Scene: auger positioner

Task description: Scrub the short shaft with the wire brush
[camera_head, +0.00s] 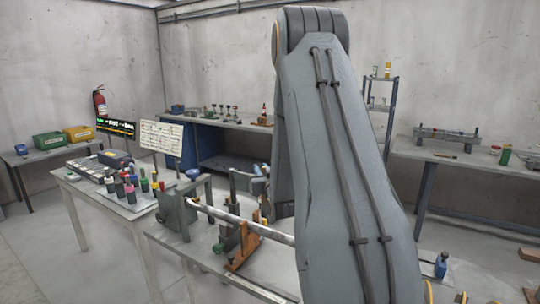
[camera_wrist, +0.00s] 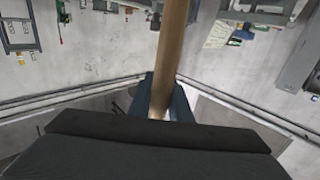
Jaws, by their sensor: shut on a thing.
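My gripper (camera_wrist: 160,102) shows in the wrist view as blue fingers beyond a dark housing. It is shut on a tan, wood-like handle (camera_wrist: 172,45), which runs up out of the top of the picture. This looks like the wire brush's handle; no bristles are in view. In the head view a pale, rod-like shaft (camera_head: 220,213) lies level, leaving a grey block fixture (camera_head: 177,218) toward the right. Its right end goes behind my arm. I cannot tell whether this is the short shaft. My gripper and the brush are mostly hidden behind my arm there.
An orange-brown support (camera_head: 243,252) stands under the shaft on the bench. A white table (camera_head: 100,196) with several coloured bottles stands at left. A blue workbench (camera_head: 200,145) is at the back wall, a shelf table (camera_head: 440,157) at right. Floor is clear at lower left.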

